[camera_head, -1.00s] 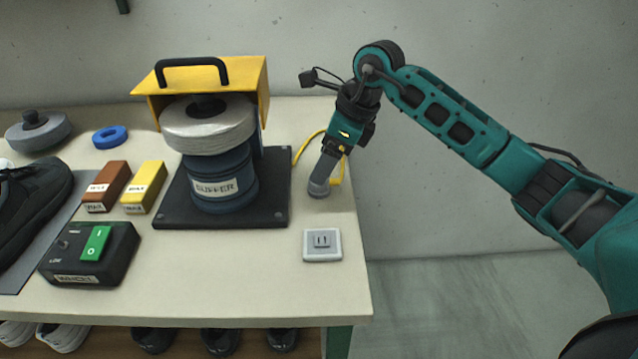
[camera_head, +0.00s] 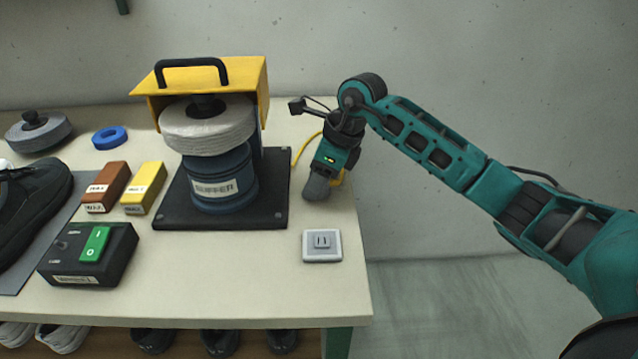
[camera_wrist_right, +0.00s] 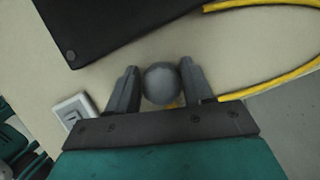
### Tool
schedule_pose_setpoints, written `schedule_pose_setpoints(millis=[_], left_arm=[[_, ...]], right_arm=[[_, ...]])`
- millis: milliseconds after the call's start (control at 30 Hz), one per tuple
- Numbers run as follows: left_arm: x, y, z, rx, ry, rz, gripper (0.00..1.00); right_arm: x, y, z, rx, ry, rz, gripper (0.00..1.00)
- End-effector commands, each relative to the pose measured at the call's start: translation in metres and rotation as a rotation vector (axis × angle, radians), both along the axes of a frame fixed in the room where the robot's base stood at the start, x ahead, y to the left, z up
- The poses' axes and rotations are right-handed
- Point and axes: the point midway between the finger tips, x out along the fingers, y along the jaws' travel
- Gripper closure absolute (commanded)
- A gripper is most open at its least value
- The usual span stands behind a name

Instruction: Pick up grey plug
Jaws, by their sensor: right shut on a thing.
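The grey plug (camera_wrist_right: 162,84) shows in the right wrist view as a rounded grey end between the two fingers of my right gripper (camera_wrist_right: 161,88). Its yellow cord runs behind it and off to the right. In the head view my right gripper (camera_head: 318,188) points down at the table's right side, beside the buffer base, shut on the plug. The plug is mostly hidden by the fingers there, and I cannot tell whether it touches the table. My left gripper is not in view.
The buffer (camera_head: 222,180) with its yellow guard stands left of the gripper on a black base. A white socket plate (camera_head: 322,246) lies in front, near the table's right edge. Wax blocks (camera_head: 144,187), a switch box (camera_head: 88,255) and a dark shoe are further left.

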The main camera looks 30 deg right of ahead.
Motion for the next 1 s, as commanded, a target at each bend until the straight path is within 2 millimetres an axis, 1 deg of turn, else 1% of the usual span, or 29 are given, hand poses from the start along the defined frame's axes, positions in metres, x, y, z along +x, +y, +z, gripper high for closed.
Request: schedule_pose_setpoints(millis=[33,267,533,667,767,867,967,1000], left_arm=[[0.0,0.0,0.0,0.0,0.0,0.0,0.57],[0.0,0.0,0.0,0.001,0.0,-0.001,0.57],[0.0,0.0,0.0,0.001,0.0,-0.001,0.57],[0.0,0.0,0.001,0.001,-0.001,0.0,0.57],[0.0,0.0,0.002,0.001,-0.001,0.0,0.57],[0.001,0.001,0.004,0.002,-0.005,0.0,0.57],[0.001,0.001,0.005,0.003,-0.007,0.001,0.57],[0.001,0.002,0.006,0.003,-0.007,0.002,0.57]], right_arm=[[0.0,0.0,0.0,0.0,0.0,0.0,0.59],[0.0,0.0,0.0,0.0,0.0,0.0,0.81],[0.0,0.0,0.002,0.0,-0.001,0.0,0.82],[0.001,0.0,0.01,0.001,-0.002,0.0,0.82],[0.001,0.0,0.023,0.0,-0.006,0.0,0.82],[0.001,0.0,0.043,0.0,-0.007,0.0,0.82],[0.001,0.0,0.07,-0.001,-0.009,0.001,0.82],[0.001,0.0,0.081,-0.001,-0.008,0.0,0.82]])
